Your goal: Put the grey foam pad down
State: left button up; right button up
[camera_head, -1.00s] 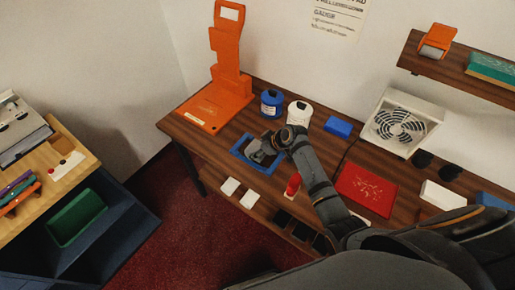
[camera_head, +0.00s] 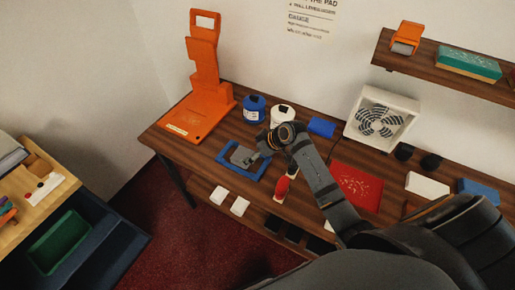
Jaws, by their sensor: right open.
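A blue square tray (camera_head: 229,168) lies on the wooden counter (camera_head: 215,140) near its front edge. A small grey piece (camera_head: 243,156), which looks like the grey foam pad, shows inside the tray's rim. My right gripper (camera_head: 260,152) is open at the right side of the tray, close against the grey piece. The wrist hides part of the fingers, so I cannot tell whether they touch it. My left gripper is not in view.
An orange stand (camera_head: 203,85), a blue jar (camera_head: 254,110) and a white jar (camera_head: 283,116) stand behind the tray. A red bottle (camera_head: 282,188) is close to my right forearm. A red mat (camera_head: 357,186) and white fan (camera_head: 382,120) are farther right.

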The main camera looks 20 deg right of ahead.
jog(key=v, duration=0.5)
jog(key=shift+s+d+r, duration=0.1)
jog(key=shift+r, duration=0.05)
